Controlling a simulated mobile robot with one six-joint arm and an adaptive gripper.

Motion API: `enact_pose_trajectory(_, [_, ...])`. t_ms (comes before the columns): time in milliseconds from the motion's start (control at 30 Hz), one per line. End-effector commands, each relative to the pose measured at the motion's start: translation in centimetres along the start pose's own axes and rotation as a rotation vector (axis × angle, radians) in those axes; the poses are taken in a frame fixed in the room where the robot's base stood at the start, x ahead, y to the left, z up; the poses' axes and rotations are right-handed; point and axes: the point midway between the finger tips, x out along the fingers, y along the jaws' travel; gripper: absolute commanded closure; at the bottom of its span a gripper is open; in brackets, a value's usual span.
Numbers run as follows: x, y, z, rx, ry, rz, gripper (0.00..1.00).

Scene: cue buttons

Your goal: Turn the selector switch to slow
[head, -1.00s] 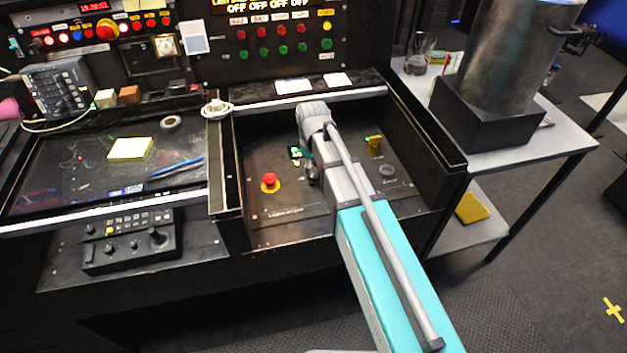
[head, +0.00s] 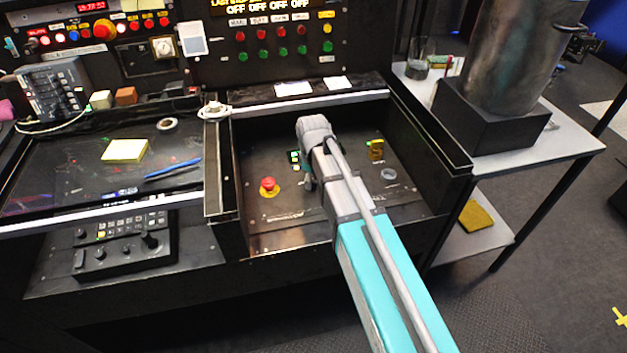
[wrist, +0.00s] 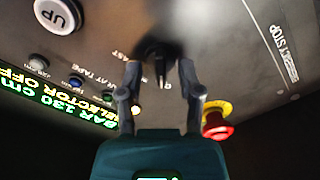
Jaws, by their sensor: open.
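The selector switch (wrist: 158,52) is a black knob on the dark panel in the wrist view, with a pointed pale part facing my gripper. The word FAST is partly readable beside it; other position labels are blurred or hidden. My gripper (wrist: 160,72) is open, its fingertips on either side of the knob; I cannot tell whether they touch it. A green display (wrist: 70,95) reads BAR 130 cm and SELECTOR OFF, upside down. In the head view my arm hides the switch and most of my gripper.
A red stop button on a yellow base (wrist: 217,118) sits close to the right finger; it also shows in the head view (head: 268,184). A white UP button (wrist: 58,14) and small round buttons (wrist: 75,81) lie to the left. Raised black walls (head: 425,125) enclose the panel.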

Motion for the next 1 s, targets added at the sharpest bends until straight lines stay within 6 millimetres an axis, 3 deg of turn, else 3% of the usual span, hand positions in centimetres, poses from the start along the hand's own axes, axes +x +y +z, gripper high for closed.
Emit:
enact_pose_trajectory(33, [0.00,0.00,0.00,0.000,0.000,0.000,0.55])
enact_pose_trajectory(200, [0.00,0.00,0.00,0.000,0.000,0.000,0.86])
enact_pose_trajectory(300, [0.00,0.01,0.00,0.000,0.000,0.000,1.00])
enact_pose_trajectory(733, [0.00,0.19,0.13,0.020,-0.001,0.002,1.00])
enact_pose_trajectory(1000, [0.00,0.19,0.10,0.122,-0.002,0.003,1.00])
